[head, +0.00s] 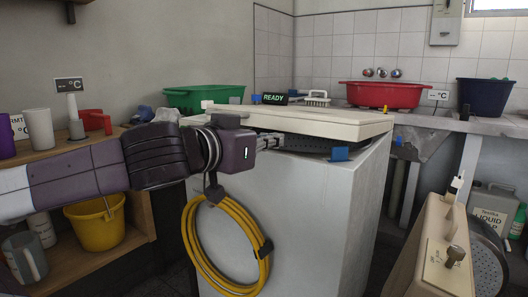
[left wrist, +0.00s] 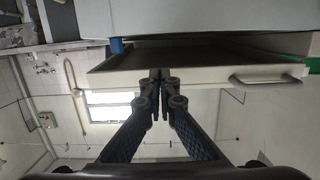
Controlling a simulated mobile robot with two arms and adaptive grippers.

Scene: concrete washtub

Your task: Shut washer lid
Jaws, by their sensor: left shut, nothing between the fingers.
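The white washer (head: 290,220) stands in the middle of the head view. Its cream lid (head: 320,122) is slightly raised, with a dark gap between it and the body at the front. My left gripper (head: 276,142) is shut and empty at the lid's front left edge. In the left wrist view, which looks upside down, the lid (left wrist: 205,80) has a handle (left wrist: 265,77) at right, and the shut fingertips (left wrist: 160,76) overlap the lid edge. I cannot tell if they touch it. My right gripper is not in view.
A yellow hose coil (head: 190,245) hangs on the washer's front. A green basin (head: 200,97), red tub (head: 380,94) and dark blue tub (head: 485,93) stand behind. A cream box with knobs (head: 430,250) is at lower right. A shelf with a yellow bucket (head: 97,225) is at left.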

